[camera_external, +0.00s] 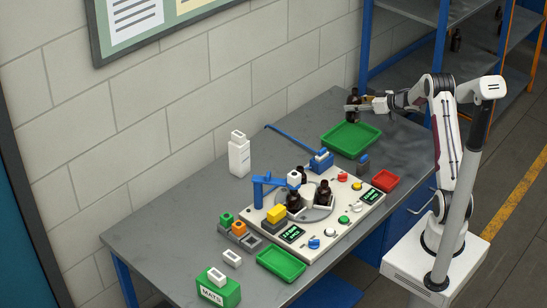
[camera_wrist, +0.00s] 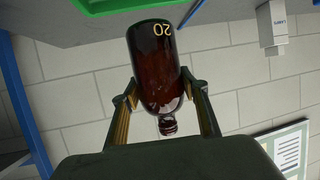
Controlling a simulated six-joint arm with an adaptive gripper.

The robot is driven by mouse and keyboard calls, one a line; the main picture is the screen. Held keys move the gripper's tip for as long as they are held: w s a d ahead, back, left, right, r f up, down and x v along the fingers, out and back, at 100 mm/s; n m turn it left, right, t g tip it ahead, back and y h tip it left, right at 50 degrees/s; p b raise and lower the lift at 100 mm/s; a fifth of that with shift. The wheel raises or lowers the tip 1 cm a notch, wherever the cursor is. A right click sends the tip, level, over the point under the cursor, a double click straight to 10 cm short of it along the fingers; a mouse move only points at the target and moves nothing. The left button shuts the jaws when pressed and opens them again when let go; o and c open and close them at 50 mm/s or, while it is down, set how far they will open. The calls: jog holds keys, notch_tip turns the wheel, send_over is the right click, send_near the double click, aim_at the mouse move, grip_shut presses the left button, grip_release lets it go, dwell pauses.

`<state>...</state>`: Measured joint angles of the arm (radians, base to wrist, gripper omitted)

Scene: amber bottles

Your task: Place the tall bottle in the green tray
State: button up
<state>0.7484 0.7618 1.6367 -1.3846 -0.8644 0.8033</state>
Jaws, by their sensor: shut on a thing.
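The tall amber bottle (camera_external: 353,108) is held by my gripper (camera_external: 361,104), near the far edge of the large green tray (camera_external: 351,140) at the back of the table. In the wrist view the bottle (camera_wrist: 160,65) is between the two fingers of my gripper (camera_wrist: 160,90), which are shut on its sides. It shows a "20" mark, and its neck points down in that picture. A green edge of the tray (camera_wrist: 105,6) shows at the top left there. I cannot tell whether the bottle is directly over the tray or just behind it.
Several amber bottles (camera_external: 322,195) stand on a round turntable on the control panel (camera_external: 345,222). A smaller green tray (camera_external: 281,264), a red tray (camera_external: 385,181) and a white container (camera_external: 239,158) are on the table (camera_external: 190,220). A blue-posted shelf (camera_external: 410,45) stands behind my arm.

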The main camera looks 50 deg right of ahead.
aim_at(353, 116)
jog(key=shift+f, duration=3.1)
jog(key=shift+f, duration=1.85)
jog(key=shift+f, duration=0.1)
jog(key=o, duration=1.2)
jog(key=shift+f, duration=0.1)
jog(key=shift+r, duration=0.2)
jog(key=v, duration=1.2)
jog(key=shift+w+r, duration=0.1)
jog(key=shift+r, duration=0.05)
